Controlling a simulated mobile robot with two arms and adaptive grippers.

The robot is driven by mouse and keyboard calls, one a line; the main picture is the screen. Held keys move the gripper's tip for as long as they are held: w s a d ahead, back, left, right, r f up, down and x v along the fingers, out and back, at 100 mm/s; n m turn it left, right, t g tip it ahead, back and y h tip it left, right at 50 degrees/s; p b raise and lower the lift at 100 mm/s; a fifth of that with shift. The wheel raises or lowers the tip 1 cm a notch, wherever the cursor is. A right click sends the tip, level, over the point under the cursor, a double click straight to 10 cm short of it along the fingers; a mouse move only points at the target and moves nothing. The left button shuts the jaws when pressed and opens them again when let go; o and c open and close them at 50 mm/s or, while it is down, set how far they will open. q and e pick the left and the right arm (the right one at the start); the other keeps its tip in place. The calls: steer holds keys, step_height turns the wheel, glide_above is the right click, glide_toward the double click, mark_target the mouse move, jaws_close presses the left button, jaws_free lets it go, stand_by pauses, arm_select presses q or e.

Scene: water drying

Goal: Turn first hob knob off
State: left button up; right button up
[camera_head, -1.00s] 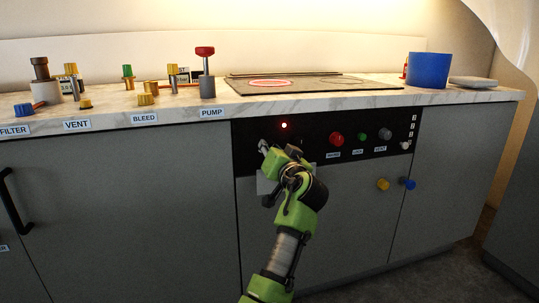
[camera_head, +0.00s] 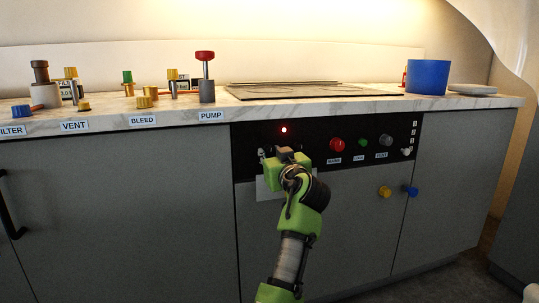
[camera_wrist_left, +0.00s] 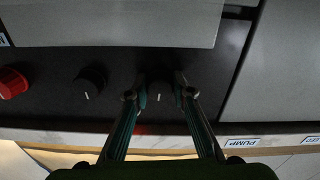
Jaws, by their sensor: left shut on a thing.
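The black control panel (camera_head: 312,131) under the counter has a lit red lamp (camera_head: 284,129). The left wrist view shows two dark knobs on it. The end one (camera_wrist_left: 160,92) sits between my left gripper's fingertips (camera_wrist_left: 160,91) and has a small white mark. The other dark knob (camera_wrist_left: 90,80) is beside it, untouched, with its own white mark. The hob (camera_head: 310,88) shows no red ring. My right gripper is out of view.
A red knob (camera_head: 337,144), a green button (camera_head: 363,143) and a grey knob (camera_head: 386,140) sit right of my gripper. A red-topped pump valve (camera_head: 205,68) and a blue container (camera_head: 427,77) stand on the counter.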

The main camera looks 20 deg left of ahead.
arm_select(q)
steer(key=shift+f, duration=0.25)
steer(key=o, duration=1.1)
steer(key=shift+o, duration=0.2)
steer(key=shift+r, duration=0.15)
steer(key=shift+r, duration=0.1)
